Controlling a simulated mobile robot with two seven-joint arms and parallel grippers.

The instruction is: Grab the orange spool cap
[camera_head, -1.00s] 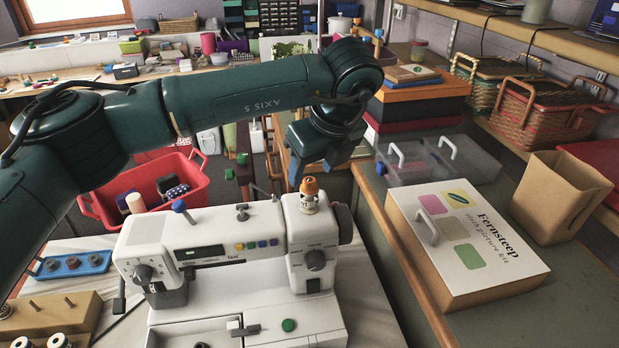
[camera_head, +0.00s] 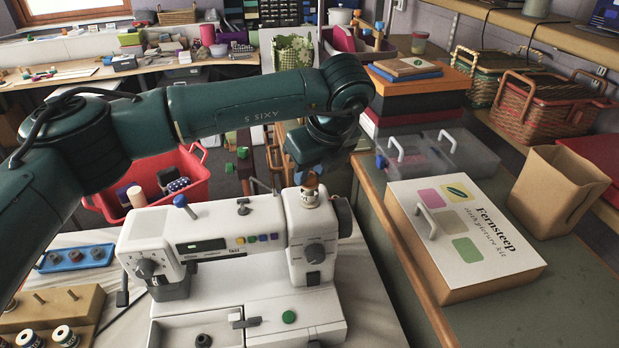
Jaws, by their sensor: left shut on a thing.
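The orange spool cap (camera_head: 311,180) sits on top of a white spool (camera_head: 310,197) on the upper right of the white sewing machine (camera_head: 225,240). My left gripper (camera_head: 308,177) reaches in from the left and points down over the cap. It is shut on the cap, and its fingers hide much of it. The spool still stands upright on the machine below the cap. My right gripper is not in view.
A flat Fernsteep kit box (camera_head: 465,235) and a brown paper bag (camera_head: 560,190) are on the bench at right. A red basket (camera_head: 190,195) stands behind the machine. A blue tray (camera_head: 75,258) and a wooden spool stand (camera_head: 55,305) lie at left.

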